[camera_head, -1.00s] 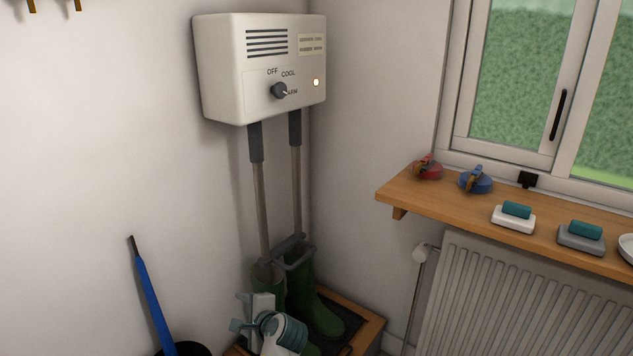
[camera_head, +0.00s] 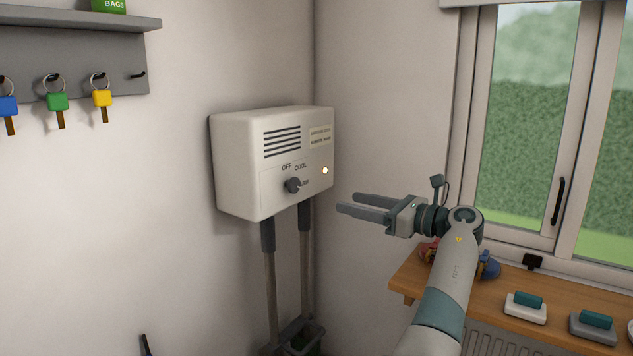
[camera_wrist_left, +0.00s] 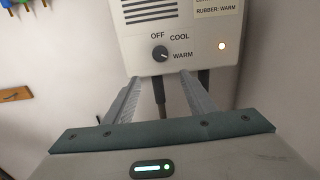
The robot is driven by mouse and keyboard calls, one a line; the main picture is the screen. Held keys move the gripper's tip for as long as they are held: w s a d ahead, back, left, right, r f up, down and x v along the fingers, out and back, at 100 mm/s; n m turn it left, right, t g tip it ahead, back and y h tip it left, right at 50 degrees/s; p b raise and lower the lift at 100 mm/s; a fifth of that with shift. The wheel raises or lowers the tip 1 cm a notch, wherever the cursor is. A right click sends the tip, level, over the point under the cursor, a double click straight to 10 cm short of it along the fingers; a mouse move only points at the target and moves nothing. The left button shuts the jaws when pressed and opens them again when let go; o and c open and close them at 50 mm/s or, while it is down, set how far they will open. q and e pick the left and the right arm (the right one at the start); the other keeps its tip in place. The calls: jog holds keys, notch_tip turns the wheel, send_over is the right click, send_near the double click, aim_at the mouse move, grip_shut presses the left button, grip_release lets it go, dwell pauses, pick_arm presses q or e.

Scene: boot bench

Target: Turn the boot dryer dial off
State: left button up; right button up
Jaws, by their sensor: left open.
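The boot dryer is a white box (camera_head: 235,165) on the wall near the corner, with its lamp (camera_head: 325,170) lit. Its dark round dial (camera_head: 292,185) has OFF, COOL and WARM printed around it. In the left wrist view the dial (camera_wrist_left: 160,54) shows between and beyond the fingertips, its pale mark seeming to point toward WARM. My left gripper (camera_head: 346,202) is open and empty, to the right of the dial and apart from it, fingers pointing left toward the box. The gripper also shows open in the left wrist view (camera_wrist_left: 161,80). My right gripper is not in view.
Two dark-topped pipes (camera_head: 268,240) hang below the box. A grey shelf (camera_head: 75,55) with hanging keys is at upper left. A wooden sill (camera_head: 490,300) with soaps and small coloured items lies under the window at right. The space between gripper and box is clear.

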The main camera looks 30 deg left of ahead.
pick_arm(q)
jog(key=shift+w+d+r, duration=0.1)
jog(key=shift+d+r, duration=0.1)
jog(key=shift+r, duration=0.15)
jog(key=shift+a, duration=0.15)
jog(key=p, duration=0.2)
send_near(296, 187)
jog(key=a, duration=0.3)
jog(key=a+p, duration=0.1)
jog(key=a, duration=0.2)
jog(key=w+a+p, duration=0.1)
jog(key=a, duration=0.2)
jog(key=shift+r, duration=0.1)
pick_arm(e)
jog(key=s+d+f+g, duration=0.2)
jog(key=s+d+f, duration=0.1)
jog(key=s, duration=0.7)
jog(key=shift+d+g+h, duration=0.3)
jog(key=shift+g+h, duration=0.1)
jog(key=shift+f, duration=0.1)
pick_arm(q)
jog(key=c, duration=1)
